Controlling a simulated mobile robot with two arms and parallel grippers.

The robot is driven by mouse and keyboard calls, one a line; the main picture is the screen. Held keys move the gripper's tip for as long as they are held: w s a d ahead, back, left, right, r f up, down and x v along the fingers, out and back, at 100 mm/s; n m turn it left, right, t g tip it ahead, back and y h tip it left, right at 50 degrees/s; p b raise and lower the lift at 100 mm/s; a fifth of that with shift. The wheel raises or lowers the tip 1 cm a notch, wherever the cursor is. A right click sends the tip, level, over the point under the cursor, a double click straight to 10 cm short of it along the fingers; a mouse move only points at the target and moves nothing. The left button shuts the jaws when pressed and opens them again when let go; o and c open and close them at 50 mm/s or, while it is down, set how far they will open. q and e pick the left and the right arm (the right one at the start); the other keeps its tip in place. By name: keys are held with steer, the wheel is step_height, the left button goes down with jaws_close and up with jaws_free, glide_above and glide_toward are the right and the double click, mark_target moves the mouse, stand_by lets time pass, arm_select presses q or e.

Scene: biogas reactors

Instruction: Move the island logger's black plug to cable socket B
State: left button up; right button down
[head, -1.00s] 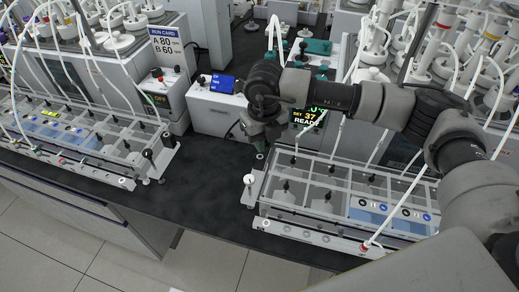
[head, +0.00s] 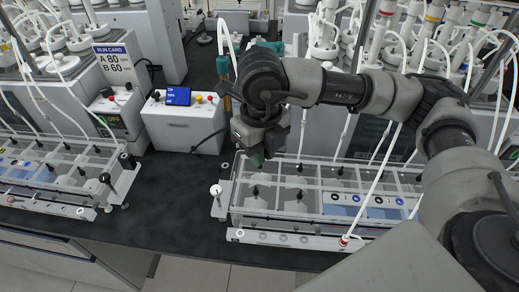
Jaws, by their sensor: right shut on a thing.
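The island logger (head: 182,126) is a white box with a blue screen, left of centre on the dark bench. A black cable leaves its right side towards my right gripper. My right gripper (head: 257,157) points down over the back left edge of the right clear-lidded bath (head: 240,206). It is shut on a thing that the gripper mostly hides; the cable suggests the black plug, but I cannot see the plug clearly. I cannot tell which opening is cable socket B. My left gripper is not in view.
A run card (head: 113,62) reading A 80, B 60 stands behind the left bath (head: 50,205). Dark bench (head: 165,200) lies clear between the baths. A white-topped post (head: 216,191) and a black-topped post (head: 105,179) flank that gap. White tubes hang over the right bath.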

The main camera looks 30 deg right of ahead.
steer(key=shift+r, duration=0.15)
steer(key=shift+r+p, duration=0.5)
steer(key=shift+r, duration=0.85)
steer(key=shift+r+p, duration=0.3)
steer(key=shift+r, duration=0.45)
steer(key=shift+w, duration=0.15)
